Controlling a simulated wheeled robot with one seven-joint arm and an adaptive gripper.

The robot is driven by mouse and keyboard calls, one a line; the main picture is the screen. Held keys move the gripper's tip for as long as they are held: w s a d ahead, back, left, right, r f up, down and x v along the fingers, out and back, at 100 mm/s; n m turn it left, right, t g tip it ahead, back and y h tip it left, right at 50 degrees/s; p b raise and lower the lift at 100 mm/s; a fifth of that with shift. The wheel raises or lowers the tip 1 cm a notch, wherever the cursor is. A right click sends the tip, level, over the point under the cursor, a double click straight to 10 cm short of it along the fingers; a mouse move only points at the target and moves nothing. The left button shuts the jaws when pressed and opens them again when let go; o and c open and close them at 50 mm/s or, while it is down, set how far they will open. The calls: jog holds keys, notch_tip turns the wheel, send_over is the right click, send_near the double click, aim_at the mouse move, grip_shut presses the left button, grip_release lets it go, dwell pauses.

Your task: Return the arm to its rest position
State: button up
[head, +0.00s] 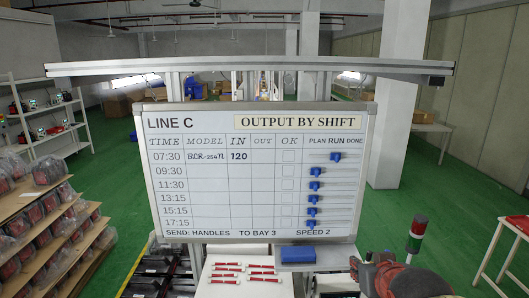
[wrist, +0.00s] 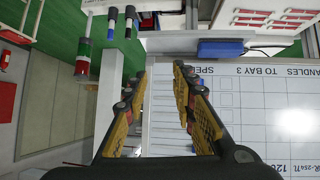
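My gripper (head: 364,272) is at the lower right of the whiteboard (head: 178,240) in the head view, with my arm coming in from the bottom right. In the wrist view its two yellow-and-black fingers (wrist: 163,72) stand apart, and nothing is held between them.
A blue block (head: 298,254) sits at the board's lower edge. A red, white and green signal light (head: 417,234) stands right of the board. Red-handled items (head: 245,270) lie on a white surface below. Shelves (head: 30,205) stand left, a table (head: 518,226) right. Green floor is open behind.

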jog(key=s+a+f+g+b, duration=0.2)
jog(key=s+f+b, duration=0.8)
jog(key=f, duration=0.3)
jog(key=s+a+f+g+y+b, duration=0.1)
jog(key=s+a+f+g+b, duration=0.2)
jog(key=s+f+b, duration=0.6)
notch_tip(320, 180, down, 5)
jog(key=shift+s+a+f+n+y+b, duration=0.1)
jog(key=shift+s+a+n+y+b, duration=0.2)
jog(key=shift+s, duration=0.2)
